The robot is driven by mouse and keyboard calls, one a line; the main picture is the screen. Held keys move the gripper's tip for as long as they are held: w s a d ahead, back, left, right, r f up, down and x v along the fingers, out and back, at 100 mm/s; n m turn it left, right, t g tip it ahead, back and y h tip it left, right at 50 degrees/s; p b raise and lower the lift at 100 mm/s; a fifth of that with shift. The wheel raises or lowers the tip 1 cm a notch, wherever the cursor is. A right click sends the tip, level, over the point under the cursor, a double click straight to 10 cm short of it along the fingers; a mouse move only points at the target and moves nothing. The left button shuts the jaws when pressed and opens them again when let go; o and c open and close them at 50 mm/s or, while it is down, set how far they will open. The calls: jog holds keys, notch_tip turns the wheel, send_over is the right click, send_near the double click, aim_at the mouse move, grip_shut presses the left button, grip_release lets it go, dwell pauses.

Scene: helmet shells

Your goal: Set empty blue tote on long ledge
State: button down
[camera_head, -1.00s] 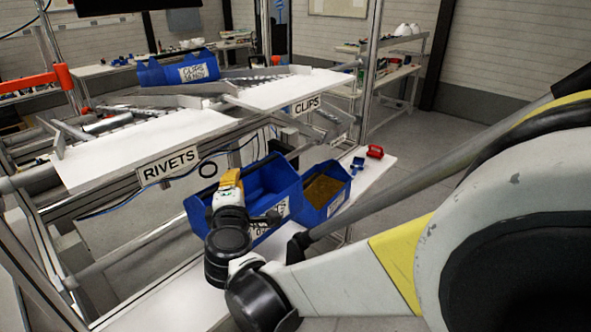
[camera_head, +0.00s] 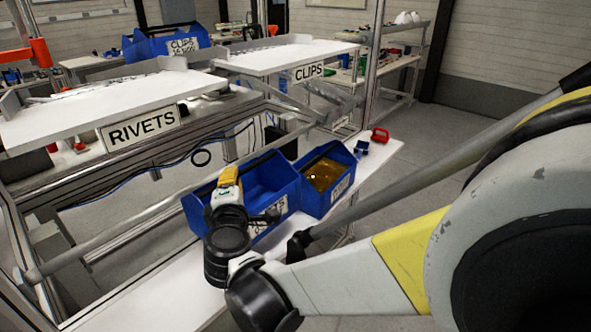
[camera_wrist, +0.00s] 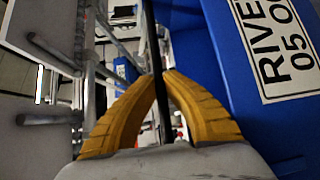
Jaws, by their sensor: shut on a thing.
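An empty blue tote (camera_head: 270,177) with a partly hidden white label is in front of me at the lower shelf in the head view. My gripper (camera_head: 228,176), with yellow fingers, is at the tote's left part. In the wrist view the yellow fingers of my gripper (camera_wrist: 160,85) close on a thin dark edge or bar, and the blue tote (camera_wrist: 215,60) with its "RIVE… 05" label fills the right side. The long white ledge (camera_head: 150,312) runs below the tote. Whether the tote touches it is hard to tell.
A second blue tote (camera_head: 325,178) holding brownish-yellow parts stands right beside the first. A red item (camera_head: 380,136) and small blue item (camera_head: 361,149) lie farther along. Upper white shelves carry RIVETS (camera_head: 140,128) and CLIPS (camera_head: 309,72) signs. A CLIPS tote (camera_head: 165,44) is behind. Metal posts frame the left.

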jog(key=s+d+b, duration=0.1)
jog(key=s+d, duration=0.4)
jog(key=shift+t, duration=0.3)
jog(key=a+f+b, duration=0.1)
jog(key=a+f, duration=0.1)
jog(key=a, duration=0.1)
jog(key=s+a+f+b, duration=0.1)
jog(key=a+f+b, duration=0.1)
jog(key=a, duration=0.2)
jog(key=a+f+b, duration=0.1)
jog(key=a+f, duration=0.1)
jog(key=a, duration=0.2)
jog(key=shift+s+f+b, duration=0.2)
jog(key=shift+s+b, duration=0.1)
jog(key=shift+f+b, duration=1)
jog(key=shift+f, duration=0.85)
jog(key=shift+f, duration=0.25)
jog(key=c, duration=1.6)
grip_release()
jog(key=shift+r, duration=0.1)
